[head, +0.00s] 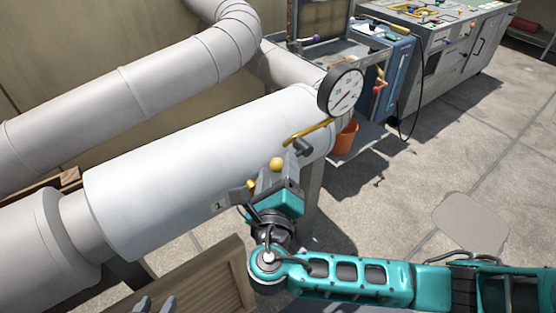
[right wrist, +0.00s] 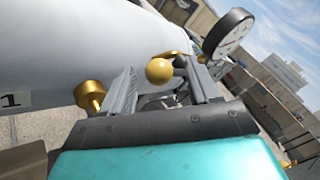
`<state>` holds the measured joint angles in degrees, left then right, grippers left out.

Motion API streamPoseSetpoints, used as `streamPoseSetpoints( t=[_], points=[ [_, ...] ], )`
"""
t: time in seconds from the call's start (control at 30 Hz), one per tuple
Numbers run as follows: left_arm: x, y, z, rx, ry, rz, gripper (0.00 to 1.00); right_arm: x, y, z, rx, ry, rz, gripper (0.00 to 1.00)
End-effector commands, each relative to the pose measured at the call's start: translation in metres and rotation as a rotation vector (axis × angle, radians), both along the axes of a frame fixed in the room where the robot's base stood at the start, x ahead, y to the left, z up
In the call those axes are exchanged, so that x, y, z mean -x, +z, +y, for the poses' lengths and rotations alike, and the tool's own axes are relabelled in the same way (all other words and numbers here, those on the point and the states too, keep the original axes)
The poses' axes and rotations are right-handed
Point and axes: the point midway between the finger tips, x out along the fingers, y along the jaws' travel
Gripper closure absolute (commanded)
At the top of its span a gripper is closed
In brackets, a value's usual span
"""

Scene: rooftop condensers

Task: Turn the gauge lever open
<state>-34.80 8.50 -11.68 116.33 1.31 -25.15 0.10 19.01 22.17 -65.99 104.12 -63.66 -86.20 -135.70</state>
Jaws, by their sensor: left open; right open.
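A round white gauge (head: 341,92) with a black rim stands at the right end of the large white cylinder (head: 190,165); it also shows in the right wrist view (right wrist: 228,35). A yellow ball knob (head: 277,163), seemingly the gauge lever's end, is below it, near a yellow pipe (head: 308,133). My right gripper (head: 278,170) is open, its fingers on either side of the knob; the knob shows between them in the right wrist view (right wrist: 159,71). I cannot tell whether they touch it. My left gripper (head: 155,304) is open at the bottom edge, mostly out of frame.
A brass fitting (right wrist: 90,95) sits left of my right gripper, by a label "1" (head: 218,205). A grey pipe (head: 130,95) runs behind the cylinder. A wooden board (head: 205,285) is in front. An orange bucket (head: 346,138) and workbench (head: 440,50) stand beyond. The floor at right is mostly clear.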

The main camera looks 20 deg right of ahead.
Motion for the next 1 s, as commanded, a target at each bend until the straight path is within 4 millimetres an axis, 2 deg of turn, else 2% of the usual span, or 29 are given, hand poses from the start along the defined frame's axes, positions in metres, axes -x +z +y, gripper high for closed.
streamPoseSetpoints(
  t=[0.1, 0.23, 0.63, 1.0],
  points=[
    [-0.001, 0.0, -0.002, 0.005, -0.003, -0.004, 0.57, -0.019, -0.001, -0.007, 0.001, -0.002, -0.002, 0.39],
    [-0.003, 0.0, -0.003, 0.005, -0.005, -0.007, 0.57, -0.031, -0.001, -0.012, -0.001, 0.0, 0.0, 0.39],
    [-0.007, 0.003, -0.002, 0.005, -0.005, -0.017, 0.57, -0.037, 0.0, -0.014, -0.002, 0.0, 0.001, 0.4],
    [-0.007, 0.002, -0.002, 0.004, -0.005, -0.016, 0.57, -0.036, -0.001, -0.013, -0.003, 0.001, 0.002, 0.76]
  ],
)
